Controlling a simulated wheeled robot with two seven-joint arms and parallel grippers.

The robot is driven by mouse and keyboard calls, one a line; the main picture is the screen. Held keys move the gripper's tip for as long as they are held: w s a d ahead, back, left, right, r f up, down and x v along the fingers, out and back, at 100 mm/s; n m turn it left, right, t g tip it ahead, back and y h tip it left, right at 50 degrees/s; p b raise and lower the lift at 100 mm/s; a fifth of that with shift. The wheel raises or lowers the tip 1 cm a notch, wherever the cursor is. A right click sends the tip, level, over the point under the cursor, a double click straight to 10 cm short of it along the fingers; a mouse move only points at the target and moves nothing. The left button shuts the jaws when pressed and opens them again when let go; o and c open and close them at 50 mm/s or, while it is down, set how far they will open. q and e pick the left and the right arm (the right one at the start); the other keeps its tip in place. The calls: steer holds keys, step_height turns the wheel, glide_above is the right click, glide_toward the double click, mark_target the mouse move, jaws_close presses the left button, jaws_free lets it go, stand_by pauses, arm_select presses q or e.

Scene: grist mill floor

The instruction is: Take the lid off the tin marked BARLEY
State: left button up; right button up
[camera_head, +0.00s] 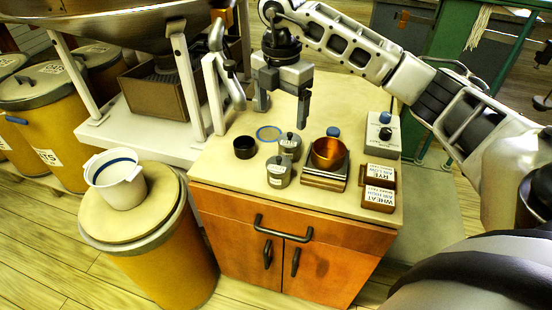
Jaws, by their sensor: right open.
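Two small grey metal tins with knobbed lids stand close together on the cabinet top, a front tin (279,174) and a back tin (290,149). Both lids appear to be on. Each has a small pale label, too small to read, so I cannot tell which, if either, is marked BARLEY. My right gripper (283,106) points down above the back of the cabinet top, behind and above the tins. Its fingers are apart, with nothing between them. My left gripper is not in view.
A white bucket (117,181) stands on a yellow bin (172,262) at left.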

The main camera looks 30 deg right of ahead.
mark_target(279, 158)
step_height(279, 158, down, 14)
steer(key=shift+w+a+f+p, duration=0.15)
steer(key=shift+p, duration=0.2)
steer(key=c, duration=1)
